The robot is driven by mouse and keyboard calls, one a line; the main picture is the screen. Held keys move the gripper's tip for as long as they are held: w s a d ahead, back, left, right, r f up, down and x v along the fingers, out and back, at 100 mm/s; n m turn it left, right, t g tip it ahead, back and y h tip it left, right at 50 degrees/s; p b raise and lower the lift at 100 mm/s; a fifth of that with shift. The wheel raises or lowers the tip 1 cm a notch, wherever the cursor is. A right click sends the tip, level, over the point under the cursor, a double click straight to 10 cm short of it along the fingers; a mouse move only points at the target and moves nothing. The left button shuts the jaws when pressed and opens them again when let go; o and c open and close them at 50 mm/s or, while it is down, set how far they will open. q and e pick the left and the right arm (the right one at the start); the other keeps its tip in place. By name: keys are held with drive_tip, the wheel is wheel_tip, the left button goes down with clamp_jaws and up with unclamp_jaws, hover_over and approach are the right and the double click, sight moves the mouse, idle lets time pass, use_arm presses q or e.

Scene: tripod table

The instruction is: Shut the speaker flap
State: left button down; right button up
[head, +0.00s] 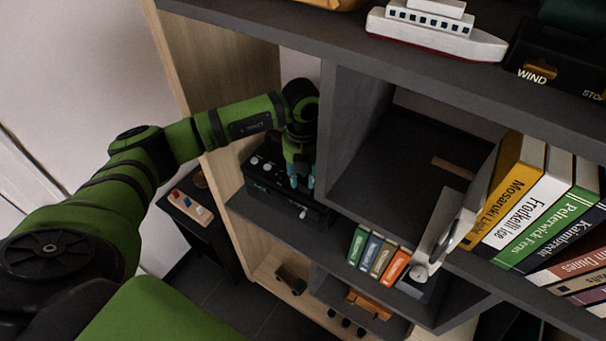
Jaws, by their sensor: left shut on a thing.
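A light grey panel with round white parts (440,232), which looks like the speaker flap, stands out at an angle from the open compartment right of centre. My left gripper (301,182) points down in the shelf bay left of that compartment, well apart from the panel. Its teal fingertips are at a black device with knobs (262,170). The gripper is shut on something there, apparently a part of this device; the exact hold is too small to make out. My right gripper is not in view.
A dark upright divider (345,125) stands between my left gripper and the compartment. Large books (530,195) lean right of the panel. Small books (380,255) stand below. A toy ship (437,32) sits on top. A small dark table (190,222) is at left.

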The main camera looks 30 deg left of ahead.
use_arm(q)
drive_tip(key=shift+d, duration=0.1)
drive_tip(key=shift+w+d+f+g+b, duration=0.1)
drive_tip(key=shift+w+f+g+b, duration=0.15)
drive_tip(key=shift+g+b, duration=0.3)
drive_tip(key=shift+w+f+g+b, duration=0.1)
drive_tip(key=shift+w+g+b, duration=0.25)
drive_tip(key=shift+g+b, duration=0.15)
drive_tip(key=g+b, duration=0.1)
drive_tip(key=b, duration=0.1)
drive_tip(key=w+g+b, duration=0.1)
drive_tip(key=g+b, duration=0.1)
drive_tip(key=shift+w+f, duration=0.15)
drive_tip(key=shift+f, duration=0.15)
drive_tip(key=shift+w+g+b, duration=0.15)
drive_tip(key=shift+g+b, duration=0.1)
drive_tip(key=shift+b, duration=0.2)
drive_tip(key=shift+r, duration=0.15)
drive_tip(key=c, duration=1.1)
unclamp_jaws()
drive_tip(key=shift+d, duration=0.1)
drive_tip(key=shift+r, duration=0.1)
